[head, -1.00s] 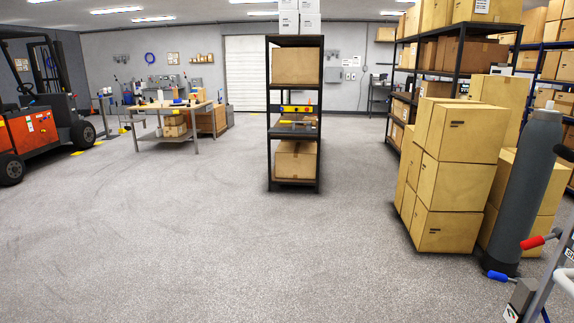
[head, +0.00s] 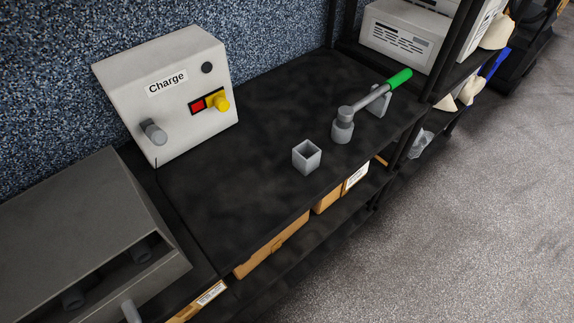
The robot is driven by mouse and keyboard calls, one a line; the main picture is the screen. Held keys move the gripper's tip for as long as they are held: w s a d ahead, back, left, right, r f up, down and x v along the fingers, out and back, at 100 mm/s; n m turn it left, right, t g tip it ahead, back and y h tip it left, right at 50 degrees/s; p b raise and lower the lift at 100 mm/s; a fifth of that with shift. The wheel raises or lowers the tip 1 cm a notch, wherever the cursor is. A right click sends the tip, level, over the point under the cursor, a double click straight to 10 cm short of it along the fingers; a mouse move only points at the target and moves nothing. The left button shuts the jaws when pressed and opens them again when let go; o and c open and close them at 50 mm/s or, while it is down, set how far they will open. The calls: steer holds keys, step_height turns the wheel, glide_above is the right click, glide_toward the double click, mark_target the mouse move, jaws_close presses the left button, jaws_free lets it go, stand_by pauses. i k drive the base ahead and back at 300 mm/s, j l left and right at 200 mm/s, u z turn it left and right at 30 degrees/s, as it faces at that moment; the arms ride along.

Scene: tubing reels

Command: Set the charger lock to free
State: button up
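A pale grey box labelled "Charge" (head: 190,105) stands on a black shelf (head: 260,115) against a speckled blue wall. On its sloped front is a small dark plate with a red square (head: 198,106) at the left and a yellow knob (head: 221,102) at the right end. A round black button (head: 207,68) sits above the plate. A grey cylindrical knob (head: 153,132) sticks out at the lower left of the front. No part carries a readable lock or free mark. My gripper is not in view.
A grey lever with a green handle (head: 399,78) and a small open square cup (head: 307,156) stand right of the box. A dark grey casing (head: 85,240) fills the lower left. Cartons (head: 272,245) lie below. Floor (head: 460,220) at right is clear.

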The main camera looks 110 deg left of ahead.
mark_target(218, 99)
steer(key=u, duration=4.25)
